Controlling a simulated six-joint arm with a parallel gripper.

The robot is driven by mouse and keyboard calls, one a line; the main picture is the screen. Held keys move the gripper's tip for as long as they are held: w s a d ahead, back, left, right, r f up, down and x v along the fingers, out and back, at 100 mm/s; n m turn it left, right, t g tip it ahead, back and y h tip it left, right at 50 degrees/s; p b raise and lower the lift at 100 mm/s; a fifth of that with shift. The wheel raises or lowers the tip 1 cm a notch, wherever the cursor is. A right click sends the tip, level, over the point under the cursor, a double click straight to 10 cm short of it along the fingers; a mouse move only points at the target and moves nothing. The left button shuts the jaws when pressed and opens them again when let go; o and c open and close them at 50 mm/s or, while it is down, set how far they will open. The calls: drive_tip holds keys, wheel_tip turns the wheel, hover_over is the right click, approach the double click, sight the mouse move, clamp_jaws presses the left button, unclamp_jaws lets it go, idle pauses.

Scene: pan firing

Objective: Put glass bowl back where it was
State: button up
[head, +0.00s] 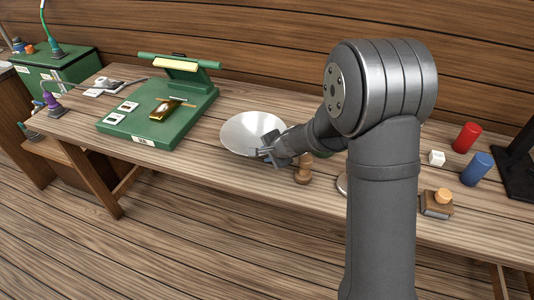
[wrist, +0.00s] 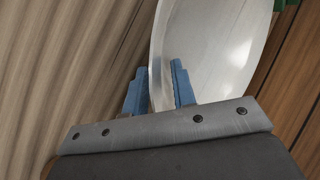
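The glass bowl (head: 241,131) is a wide, pale, shiny bowl over the middle of the workbench. My gripper (head: 267,147) is at its near right edge. In the wrist view the bowl (wrist: 214,60) fills the upper right, with its wall running down between the two blue fingers of my gripper (wrist: 160,90). One finger is outside the rim and the other inside, and they look shut on it. I cannot tell whether the bowl's underside touches the bench; the gripper hides part of its near edge.
A green press (head: 165,120) with a gold piece stands left of the bowl. A wooden turned piece (head: 303,170) stands close right of my gripper. The front left bench (head: 150,165) is clear.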

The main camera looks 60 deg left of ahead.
drive_tip(key=shift+r, duration=0.15)
drive_tip(key=v, duration=1.2)
drive_tip(key=x, duration=1.2)
drive_tip(key=shift+f, duration=0.2)
drive_tip(key=shift+r, duration=0.15)
drive_tip(key=shift+d+r, duration=0.1)
